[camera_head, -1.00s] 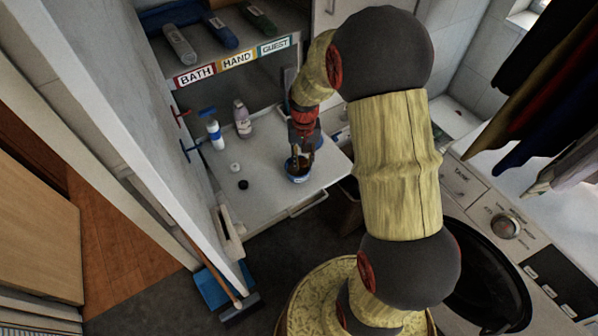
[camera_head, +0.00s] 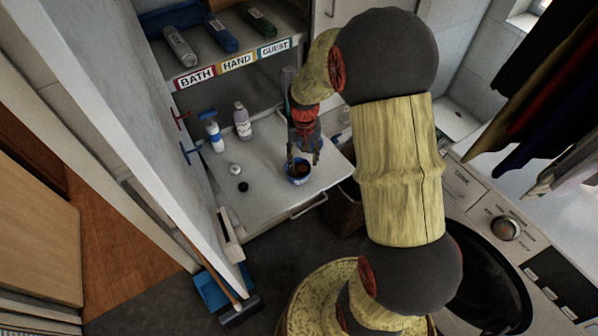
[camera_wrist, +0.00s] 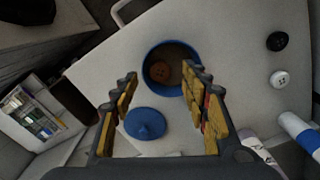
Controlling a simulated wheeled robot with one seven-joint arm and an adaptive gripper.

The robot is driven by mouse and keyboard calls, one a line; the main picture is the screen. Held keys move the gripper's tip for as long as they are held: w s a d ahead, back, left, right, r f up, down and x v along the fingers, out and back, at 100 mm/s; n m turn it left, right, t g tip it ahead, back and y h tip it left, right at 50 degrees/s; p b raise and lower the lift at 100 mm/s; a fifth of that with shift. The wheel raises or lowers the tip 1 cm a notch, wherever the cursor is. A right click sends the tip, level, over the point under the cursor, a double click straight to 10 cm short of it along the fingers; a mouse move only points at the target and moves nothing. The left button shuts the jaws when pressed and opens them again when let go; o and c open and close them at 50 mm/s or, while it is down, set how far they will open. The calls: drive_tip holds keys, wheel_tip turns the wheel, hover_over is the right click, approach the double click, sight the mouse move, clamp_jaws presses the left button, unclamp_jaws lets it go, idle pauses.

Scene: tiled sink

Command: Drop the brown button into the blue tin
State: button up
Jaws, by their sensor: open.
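The blue tin (camera_head: 298,180) stands open near the front edge of the white counter. In the wrist view the brown button (camera_wrist: 162,71) lies inside the tin (camera_wrist: 148,62), near its left wall. My gripper (camera_head: 304,157) is open and empty, just above and behind the tin. In the wrist view the fingers of my gripper (camera_wrist: 160,85) are spread apart, the right one overlapping the tin's right rim. A blue lid with a knob (camera_wrist: 146,124) lies on the counter beside the tin; in the head view it is not clearly seen.
A black button (camera_head: 243,186) and a white button (camera_head: 235,169) lie left of the tin on the counter (camera_head: 262,208). A blue-and-white bottle (camera_head: 215,136) and a pale bottle (camera_head: 242,121) stand behind them. A labelled shelf (camera_head: 236,62) hangs above.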

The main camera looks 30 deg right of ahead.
wheel_tip(320, 180, up, 11)
idle(0.3)
drive_tip(key=shift+f, duration=0.15)
idle(0.3)
drive_tip(key=s+a+r+n+t, duration=0.2)
drive_tip(key=s+a+r, duration=0.5)
drive_tip(key=s, duration=0.2)
drive_tip(key=s+a+r+n+t+b, duration=0.1)
drive_tip(key=s+a+r+n+t, duration=0.2)
drive_tip(key=s+a+r, duration=0.4)
drive_tip(key=s, duration=0.3)
drive_tip(key=shift+s+r+t, duration=0.3)
